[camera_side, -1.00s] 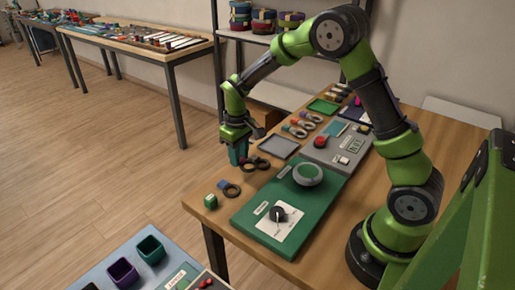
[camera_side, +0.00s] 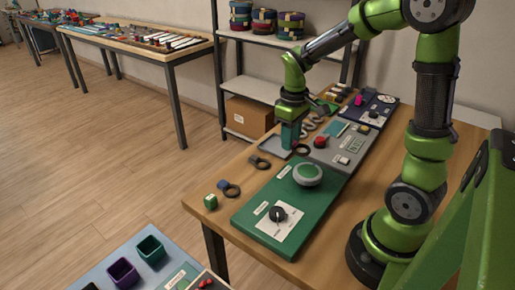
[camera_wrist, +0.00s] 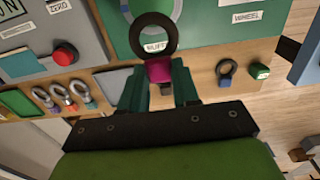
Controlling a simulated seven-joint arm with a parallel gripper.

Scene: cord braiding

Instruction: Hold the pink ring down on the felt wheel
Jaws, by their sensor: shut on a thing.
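My gripper (camera_wrist: 159,82) is shut on the coloured block of the pink ring (camera_wrist: 153,35), a dark ring with a magenta block between the teal fingers. In the side view my gripper (camera_side: 290,136) points down, with the dark ring (camera_side: 301,149) at its right. The ring appears raised, but its exact height is unclear. The felt wheel appears to be the round grey disc (camera_side: 307,173) on the green board (camera_side: 250,222), in front of and apart from the ring. In the wrist view the "BUFF" label shows through the ring.
A blue-tagged ring (camera_side: 229,188), another dark ring (camera_side: 258,162) and a green cube (camera_side: 210,201) lie left of the board. A dial (camera_side: 278,214) sits on the board's near part. A grey panel (camera_side: 340,150) with a red button (camera_side: 320,141) stands behind it.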

